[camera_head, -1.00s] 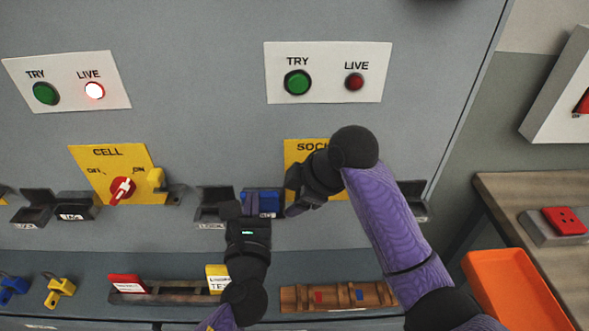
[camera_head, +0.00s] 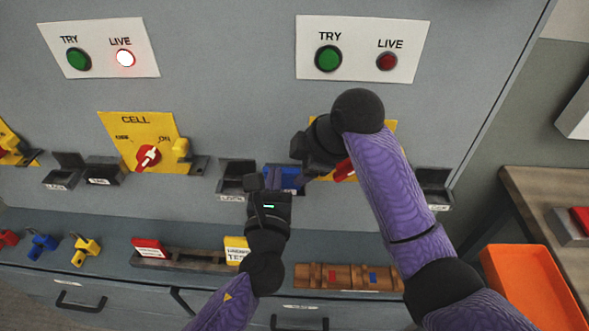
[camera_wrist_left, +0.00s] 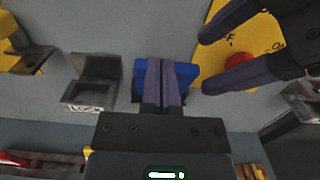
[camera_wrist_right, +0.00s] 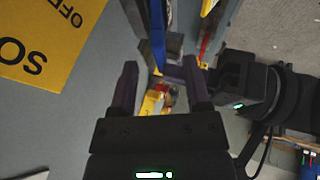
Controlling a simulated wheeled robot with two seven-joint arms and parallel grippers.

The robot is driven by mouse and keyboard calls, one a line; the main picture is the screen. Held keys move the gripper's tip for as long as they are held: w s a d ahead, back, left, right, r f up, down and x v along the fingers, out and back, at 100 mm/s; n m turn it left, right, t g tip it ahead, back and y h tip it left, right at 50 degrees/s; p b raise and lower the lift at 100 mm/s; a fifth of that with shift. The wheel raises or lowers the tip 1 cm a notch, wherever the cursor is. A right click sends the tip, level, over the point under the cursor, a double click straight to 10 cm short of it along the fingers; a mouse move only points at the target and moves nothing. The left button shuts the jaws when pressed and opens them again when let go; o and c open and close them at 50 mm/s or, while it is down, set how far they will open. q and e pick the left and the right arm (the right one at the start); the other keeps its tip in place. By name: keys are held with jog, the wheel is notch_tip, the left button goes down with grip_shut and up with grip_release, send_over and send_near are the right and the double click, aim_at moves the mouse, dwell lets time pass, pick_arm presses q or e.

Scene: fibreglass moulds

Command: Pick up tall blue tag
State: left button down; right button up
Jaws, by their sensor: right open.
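The blue tag (camera_head: 291,177) sits low on the grey panel, between a dark lock holder and the yellow socket plate. It shows in the left wrist view (camera_wrist_left: 186,75) behind my left gripper's fingers, and edge-on in the right wrist view (camera_wrist_right: 157,40). My left gripper (camera_head: 268,178) has its fingers together at the tag's front; I cannot tell whether anything is between them. My right gripper (camera_wrist_right: 160,84) is open and empty, just right of the tag. Its two spread fingers also show in the left wrist view (camera_wrist_left: 206,62). The arms hide part of the tag.
The yellow socket plate (camera_wrist_right: 50,40) is partly behind my right arm. The dark lock holder (camera_head: 237,180) is left of the tag. A wooden rack (camera_head: 312,277) and a red-and-yellow card tray (camera_head: 190,262) lie on the ledge below. An orange bin (camera_head: 530,285) stands at right.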

aim_at(297, 173)
pick_arm(q)
jog(key=shift+f, duration=0.25)
pick_arm(e)
jog(key=x, duration=0.6)
grip_shut()
pick_arm(q)
jog(key=shift+r, duration=0.7)
pick_arm(e)
jog(key=shift+d, duration=0.1)
jog(key=shift+f, duration=0.15)
pick_arm(q)
jog(key=s, duration=0.8)
jog(key=shift+f, duration=0.2)
